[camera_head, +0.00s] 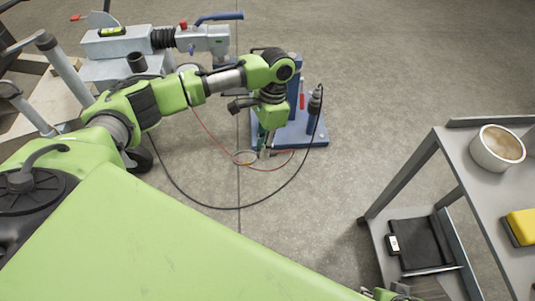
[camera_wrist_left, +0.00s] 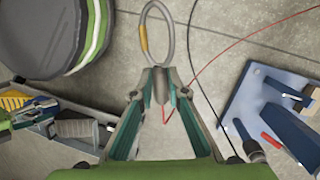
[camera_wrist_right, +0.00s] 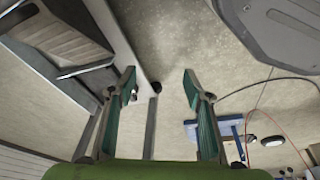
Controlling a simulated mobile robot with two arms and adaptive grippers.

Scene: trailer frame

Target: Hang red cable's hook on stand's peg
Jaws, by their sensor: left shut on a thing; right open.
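My left gripper (camera_head: 266,153) is shut on the red cable's hook (camera_head: 245,157), a grey metal loop. In the left wrist view the loop (camera_wrist_left: 172,35) sticks out beyond the fingertips (camera_wrist_left: 160,88) and has a yellow band on one side. The red cable (camera_head: 213,135) runs in a slack curve from the hook. The blue stand (camera_head: 312,141) is on the floor beside the left gripper, and the hook is apart from it. The arm hides part of the stand, and I cannot clearly pick out its peg. My right gripper (camera_wrist_right: 161,90) is open and empty, away from the stand.
A black cable (camera_head: 215,207) loops from a connector on the stand (camera_head: 315,97). A grey cart (camera_head: 497,215) with a round bowl (camera_head: 497,148) and a yellow item (camera_head: 522,226) stands at the right. The trailer coupling (camera_head: 205,38) is at the upper left.

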